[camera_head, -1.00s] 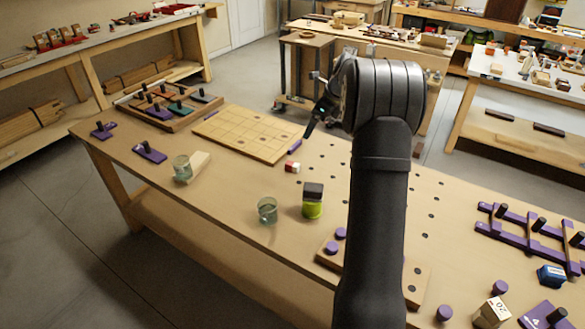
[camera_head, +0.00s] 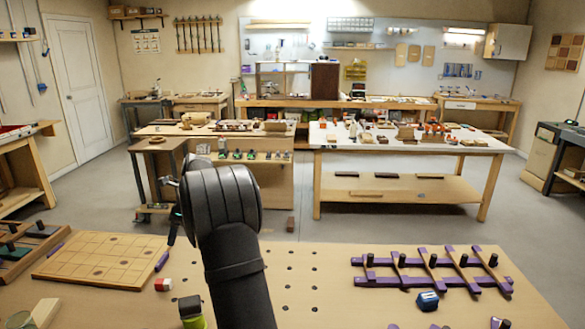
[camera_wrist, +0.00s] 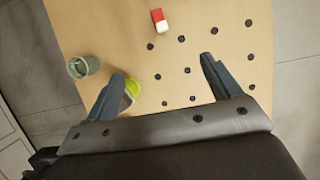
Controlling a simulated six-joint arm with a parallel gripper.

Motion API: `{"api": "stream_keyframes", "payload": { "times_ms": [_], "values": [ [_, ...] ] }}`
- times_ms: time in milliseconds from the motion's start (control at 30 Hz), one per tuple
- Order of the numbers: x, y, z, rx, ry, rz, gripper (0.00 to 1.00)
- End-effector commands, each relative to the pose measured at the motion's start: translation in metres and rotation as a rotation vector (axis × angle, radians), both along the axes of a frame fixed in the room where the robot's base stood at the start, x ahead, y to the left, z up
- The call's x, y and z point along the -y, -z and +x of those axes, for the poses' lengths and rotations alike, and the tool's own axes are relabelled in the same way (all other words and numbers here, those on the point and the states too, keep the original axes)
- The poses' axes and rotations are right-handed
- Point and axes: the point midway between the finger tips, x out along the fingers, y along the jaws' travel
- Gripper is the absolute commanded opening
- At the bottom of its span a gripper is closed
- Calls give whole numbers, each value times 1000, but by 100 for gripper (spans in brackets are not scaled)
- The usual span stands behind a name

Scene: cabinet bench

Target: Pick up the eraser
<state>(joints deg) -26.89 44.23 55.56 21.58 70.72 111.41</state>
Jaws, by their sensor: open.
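A small red and white block (camera_head: 162,285), which looks like the eraser, lies on the wooden bench just right of the grid board. In the wrist view the red and white block (camera_wrist: 159,19) is at the top centre, beyond the fingertips. My gripper (camera_wrist: 162,69) is open and empty above the bench, its two fingers spread wide. In the head view my gripper (camera_head: 173,230) hangs above the bench near the grid board, partly hidden by my arm.
A green round container (camera_wrist: 132,87) shows beside the left finger, partly hidden by it; in the head view a dark block (camera_head: 189,306) sits on it. A glass (camera_wrist: 82,66) stands farther left. Purple racks (camera_head: 430,281) lie at right. The holed bench middle is mostly clear.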

Motion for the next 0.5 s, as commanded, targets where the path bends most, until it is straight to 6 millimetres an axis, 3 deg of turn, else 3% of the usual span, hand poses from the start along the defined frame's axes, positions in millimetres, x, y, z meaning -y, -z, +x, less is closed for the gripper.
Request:
{"api": "stream_keyframes", "payload": {
  "times_ms": [33,133,167,400,500],
  "values": [
    [0,0,0,0,0,0,72],
    [0,0,0,0,0,0,53],
    [0,0,0,0,0,0,51],
    [0,1,0,-1,0,1,51],
    [2,11,0,-22,-15,19,51]
  ]
}}
